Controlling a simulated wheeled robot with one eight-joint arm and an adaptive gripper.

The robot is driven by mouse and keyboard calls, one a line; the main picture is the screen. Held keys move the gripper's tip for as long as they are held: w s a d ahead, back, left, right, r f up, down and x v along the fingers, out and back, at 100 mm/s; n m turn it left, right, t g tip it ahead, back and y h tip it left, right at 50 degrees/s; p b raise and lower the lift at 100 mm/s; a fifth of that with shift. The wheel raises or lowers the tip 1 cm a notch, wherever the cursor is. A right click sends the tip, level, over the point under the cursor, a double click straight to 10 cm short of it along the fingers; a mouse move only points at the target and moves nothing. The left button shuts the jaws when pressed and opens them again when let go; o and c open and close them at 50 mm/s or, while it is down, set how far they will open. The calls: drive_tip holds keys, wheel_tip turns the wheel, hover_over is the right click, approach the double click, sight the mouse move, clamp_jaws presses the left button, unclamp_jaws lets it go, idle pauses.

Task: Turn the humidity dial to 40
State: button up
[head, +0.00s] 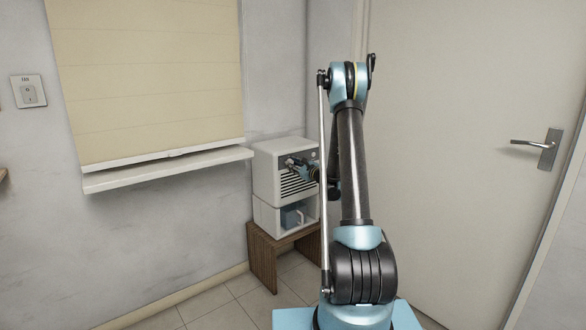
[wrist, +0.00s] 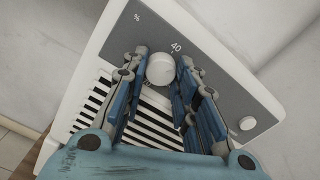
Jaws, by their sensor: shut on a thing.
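The humidity dial (wrist: 160,69) is a round white knob on the dark grey panel (wrist: 215,80) of a white dehumidifier (head: 266,178). A "40" label is printed just above and right of the dial in the wrist view, and a "%" sign sits further up the panel. My gripper (wrist: 161,80) is shut on the dial, with a blue finger on each side of it. I cannot clearly make out a pointer mark on the dial.
A small round white button (wrist: 247,123) sits at the panel's other end, with slatted vents beside the panel. A blue tank (head: 291,217) shows in the dehumidifier's lower part. The unit stands on a wooden stand (head: 262,258) in the corner, between a window sill (head: 165,170) and a door (head: 460,130).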

drive_tip(key=shift+s+n, duration=0.1)
drive_tip(key=shift+n, duration=3.5)
drive_tip(key=o, duration=1)
drive_tip(key=shift+a, duration=0.1)
drive_tip(key=shift+o, duration=0.2)
drive_tip(key=v, duration=1.2)
